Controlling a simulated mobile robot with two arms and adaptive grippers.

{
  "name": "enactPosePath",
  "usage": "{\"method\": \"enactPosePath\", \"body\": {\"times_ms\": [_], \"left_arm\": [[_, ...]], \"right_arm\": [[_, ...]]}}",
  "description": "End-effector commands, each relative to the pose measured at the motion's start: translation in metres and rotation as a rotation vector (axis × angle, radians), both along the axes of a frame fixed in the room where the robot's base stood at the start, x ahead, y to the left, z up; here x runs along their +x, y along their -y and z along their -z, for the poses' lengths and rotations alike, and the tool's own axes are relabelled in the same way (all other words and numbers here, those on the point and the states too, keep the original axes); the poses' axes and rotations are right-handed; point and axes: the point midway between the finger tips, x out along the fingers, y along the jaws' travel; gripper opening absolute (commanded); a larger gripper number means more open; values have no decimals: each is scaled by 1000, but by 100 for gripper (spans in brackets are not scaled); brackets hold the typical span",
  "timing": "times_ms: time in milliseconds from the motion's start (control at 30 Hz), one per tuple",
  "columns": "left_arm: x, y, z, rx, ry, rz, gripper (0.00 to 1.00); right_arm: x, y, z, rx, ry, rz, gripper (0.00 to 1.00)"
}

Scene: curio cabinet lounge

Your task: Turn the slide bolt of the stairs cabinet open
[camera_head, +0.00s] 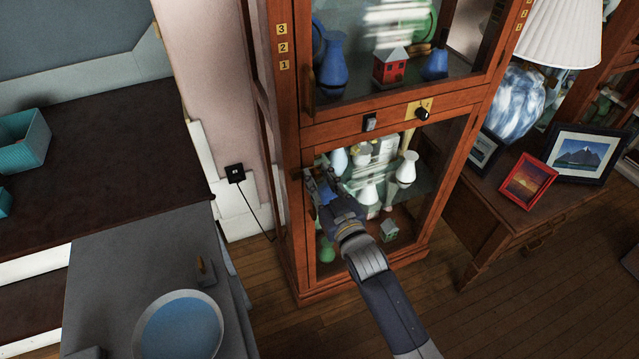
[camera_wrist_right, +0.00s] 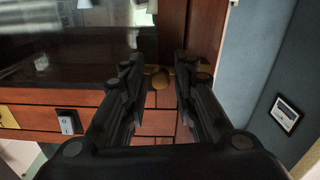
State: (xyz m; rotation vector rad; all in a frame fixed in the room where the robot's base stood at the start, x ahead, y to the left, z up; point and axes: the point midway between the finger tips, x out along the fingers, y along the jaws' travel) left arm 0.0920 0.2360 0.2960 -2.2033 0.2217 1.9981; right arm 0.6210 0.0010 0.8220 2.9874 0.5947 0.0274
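The stairs cabinet (camera_head: 291,150) is a tall reddish-brown wooden cabinet with an upper and a lower glass door. My right gripper (camera_head: 318,180) is at the left edge of its lower glass door in the head view. In the right wrist view my right gripper (camera_wrist_right: 156,85) is open, with a gap between its two dark fingers. A small brass piece (camera_wrist_right: 160,79), likely the slide bolt, shows between and beyond the fingertips on the wood frame. I cannot tell whether the fingers touch it. In the head view the gripper hides that spot. My left gripper is not in view.
A rocker switch (camera_head: 370,122) and a black knob (camera_head: 422,114) sit on the cabinet's middle rail. Vases stand behind the glass. A desk with a red picture frame (camera_head: 527,182) stands at right. A counter with a blue bowl (camera_head: 180,327) is at lower left.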

Motion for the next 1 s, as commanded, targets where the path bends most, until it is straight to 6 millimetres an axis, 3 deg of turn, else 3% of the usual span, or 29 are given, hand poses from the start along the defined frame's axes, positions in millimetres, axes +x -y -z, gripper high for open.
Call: {"method": "enactPosePath", "body": {"times_ms": [300, 433, 667, 1000], "left_arm": [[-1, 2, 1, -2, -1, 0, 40], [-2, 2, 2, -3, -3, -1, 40], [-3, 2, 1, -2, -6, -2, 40], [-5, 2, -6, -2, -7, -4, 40]], "right_arm": [[3, -1, -1, 0, 0, 0, 27], [3, -1, -1, 0, 0, 0, 0], [4, 2, -1, -1, 0, 0, 0], [16, 32, 0, -1, 0, 1, 0]]}}
